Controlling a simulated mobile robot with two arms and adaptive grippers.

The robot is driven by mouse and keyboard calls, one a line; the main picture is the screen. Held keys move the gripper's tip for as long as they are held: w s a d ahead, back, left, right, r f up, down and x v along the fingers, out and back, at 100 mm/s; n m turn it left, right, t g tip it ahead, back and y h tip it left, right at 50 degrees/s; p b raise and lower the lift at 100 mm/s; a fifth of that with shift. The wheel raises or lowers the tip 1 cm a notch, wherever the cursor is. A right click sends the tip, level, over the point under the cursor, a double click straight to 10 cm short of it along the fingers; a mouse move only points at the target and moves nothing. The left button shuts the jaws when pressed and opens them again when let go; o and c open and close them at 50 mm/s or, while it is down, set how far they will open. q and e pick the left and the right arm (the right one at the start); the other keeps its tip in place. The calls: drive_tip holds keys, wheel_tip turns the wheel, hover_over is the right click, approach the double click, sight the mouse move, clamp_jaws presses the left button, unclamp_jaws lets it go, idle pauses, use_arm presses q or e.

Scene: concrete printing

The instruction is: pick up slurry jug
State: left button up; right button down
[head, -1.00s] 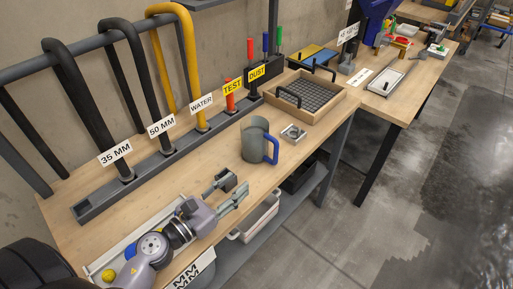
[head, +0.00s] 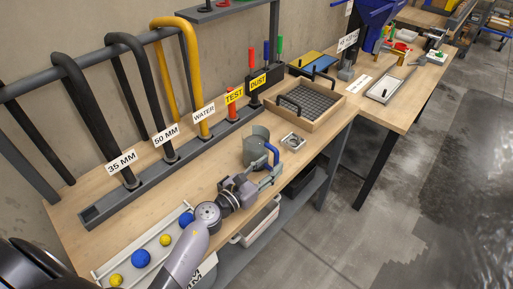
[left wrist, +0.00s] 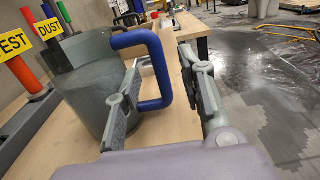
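The slurry jug (head: 253,146), a grey-green translucent vessel with a blue handle (head: 272,154), stands upright on the wooden bench. My left gripper (head: 268,174) is at the handle, on the jug's near side. In the left wrist view, the jug (left wrist: 90,80) is at left and its blue handle (left wrist: 161,72) lies between the two spread fingers of my left gripper (left wrist: 165,75). One finger is on the jug side of the handle's outer bar, the other is outside it with a clear gap. Whether the inner finger touches the handle I cannot tell. My right gripper is not in view.
A small metal piece (head: 293,142) lies just right of the jug. A wooden tray with a dark grid (head: 335,108) is behind it. A rail (head: 152,177) with labelled hoses runs along the wall. A white tray (head: 107,268) with blue and yellow balls is at the front left.

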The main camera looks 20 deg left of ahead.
sight(276, 160)
use_arm(q)
drive_tip(key=x, duration=0.4)
drive_tip(key=shift+a, duration=0.1)
drive_tip(key=shift+s, duration=0.1)
drive_tip(key=shift+c, duration=0.6)
clamp_jaws()
drive_tip(key=shift+r, duration=0.1)
